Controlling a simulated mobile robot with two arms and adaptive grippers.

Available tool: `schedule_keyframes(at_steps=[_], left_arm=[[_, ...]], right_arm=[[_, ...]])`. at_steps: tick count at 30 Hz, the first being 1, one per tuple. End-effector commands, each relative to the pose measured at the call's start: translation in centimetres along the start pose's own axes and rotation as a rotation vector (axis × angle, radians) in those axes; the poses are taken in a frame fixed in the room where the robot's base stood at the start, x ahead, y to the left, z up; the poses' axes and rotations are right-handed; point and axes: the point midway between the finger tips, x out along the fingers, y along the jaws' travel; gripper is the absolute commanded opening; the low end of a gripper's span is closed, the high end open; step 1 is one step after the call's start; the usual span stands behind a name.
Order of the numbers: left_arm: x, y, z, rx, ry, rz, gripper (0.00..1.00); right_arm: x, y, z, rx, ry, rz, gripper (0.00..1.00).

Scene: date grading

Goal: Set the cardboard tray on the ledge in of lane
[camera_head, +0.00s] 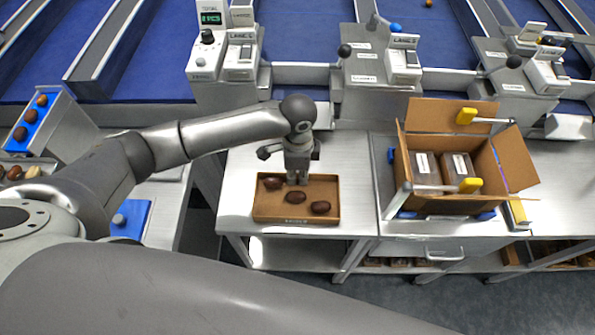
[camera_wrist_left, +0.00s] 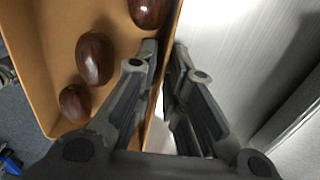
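The shallow brown cardboard tray (camera_head: 262,212) sits on the metal bench and holds three dark dates (camera_head: 296,197). My left gripper (camera_head: 297,180) is at the tray's far edge, pointing down. In the left wrist view the tray (camera_wrist_left: 40,50) has its wall between the two fingers of my left gripper (camera_wrist_left: 164,50), which are closed in close to it. The lanes run behind the bench, with labelled control boxes (camera_head: 240,55) and metal front ledges (camera_head: 302,74) between them. My right gripper is not in view.
An open cardboard box (camera_head: 440,116) with packs inside and yellow-tipped levers stands on the bench to the right. A blue sorting tray (camera_head: 38,118) with dates is at the far left. The bench (camera_head: 350,160) is bare between the tray and the box.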

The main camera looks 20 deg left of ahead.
Motion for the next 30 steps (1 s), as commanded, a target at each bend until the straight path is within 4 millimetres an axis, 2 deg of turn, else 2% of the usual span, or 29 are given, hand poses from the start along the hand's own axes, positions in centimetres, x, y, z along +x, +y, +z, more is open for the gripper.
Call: schedule_keyframes(at_steps=[3, 14, 17, 24, 30], left_arm=[[0.0, 0.0, 0.0, 0.000, 0.000, 0.000, 0.27], [-0.6, -0.1, 0.0, 0.000, 0.001, -0.002, 0.27], [-1.9, -0.1, -0.1, 0.001, 0.003, -0.004, 0.27], [-7.0, -0.1, -0.1, 0.001, 0.003, -0.004, 0.27], [-10.6, -0.1, -0.1, 0.000, 0.002, -0.002, 0.27]], right_arm=[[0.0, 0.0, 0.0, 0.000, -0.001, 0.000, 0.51], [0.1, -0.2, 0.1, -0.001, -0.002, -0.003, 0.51], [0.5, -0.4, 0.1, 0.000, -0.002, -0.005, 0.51], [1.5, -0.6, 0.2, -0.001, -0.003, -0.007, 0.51], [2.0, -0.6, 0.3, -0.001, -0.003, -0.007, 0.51]])
